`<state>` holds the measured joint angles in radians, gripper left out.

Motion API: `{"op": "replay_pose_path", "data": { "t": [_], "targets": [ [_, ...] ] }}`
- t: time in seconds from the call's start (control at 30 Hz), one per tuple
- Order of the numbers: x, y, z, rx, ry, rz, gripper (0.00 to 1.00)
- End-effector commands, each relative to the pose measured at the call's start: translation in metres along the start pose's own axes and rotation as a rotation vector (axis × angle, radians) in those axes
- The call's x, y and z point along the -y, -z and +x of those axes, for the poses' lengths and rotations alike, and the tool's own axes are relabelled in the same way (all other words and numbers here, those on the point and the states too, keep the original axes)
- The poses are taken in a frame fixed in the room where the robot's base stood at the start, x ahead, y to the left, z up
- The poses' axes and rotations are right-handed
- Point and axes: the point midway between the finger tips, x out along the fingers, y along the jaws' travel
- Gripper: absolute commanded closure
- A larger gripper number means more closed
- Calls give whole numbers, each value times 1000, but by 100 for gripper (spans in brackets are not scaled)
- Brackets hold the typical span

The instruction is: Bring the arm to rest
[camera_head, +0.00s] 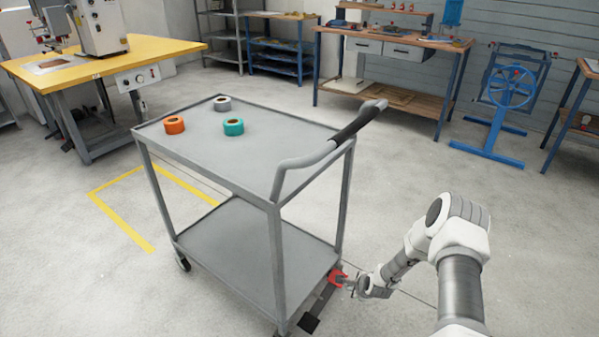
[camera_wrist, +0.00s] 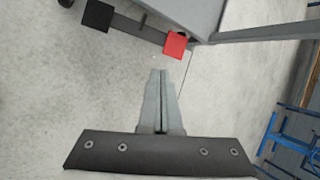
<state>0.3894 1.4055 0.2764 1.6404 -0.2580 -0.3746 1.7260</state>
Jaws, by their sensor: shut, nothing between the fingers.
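My gripper (camera_wrist: 159,72) is shut and empty in the wrist view, its two grey fingers together over the bare floor. In the head view my gripper (camera_head: 350,284) is low at the right side of the grey cart (camera_head: 190,155), close to a red pedal (camera_head: 337,278) near the cart's lower shelf. The red pedal also shows in the wrist view (camera_wrist: 174,46), just beyond the fingertips, with a gap of floor between. A black pedal (camera_head: 309,323) sits at the other end of the same bar, and it also shows in the wrist view (camera_wrist: 97,15).
Orange (camera_head: 174,125), grey (camera_head: 222,104) and teal (camera_head: 233,127) rolls lie on the cart's top. The cart's handle (camera_head: 340,135) juts toward my arm. A yellow-topped table (camera_head: 110,62), a workbench (camera_head: 400,42) and a blue wheeled frame (camera_head: 508,90) stand behind.

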Motion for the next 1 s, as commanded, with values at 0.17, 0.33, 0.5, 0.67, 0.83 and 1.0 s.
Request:
{"op": "replay_pose_path", "data": {
  "t": [0.17, 0.33, 0.5, 0.67, 0.83, 1.0],
  "targets": [
    [56, -21, -56, -31, -15, -232, 100],
    [94, -41, -112, -64, -34, -437, 100],
    [122, -60, -174, -97, -56, -629, 100],
    [139, -78, -234, -128, -76, -799, 100],
    [146, -96, -299, -157, -101, -967, 100],
    [144, -110, -364, -180, -123, -1125, 100]
  ]
}}
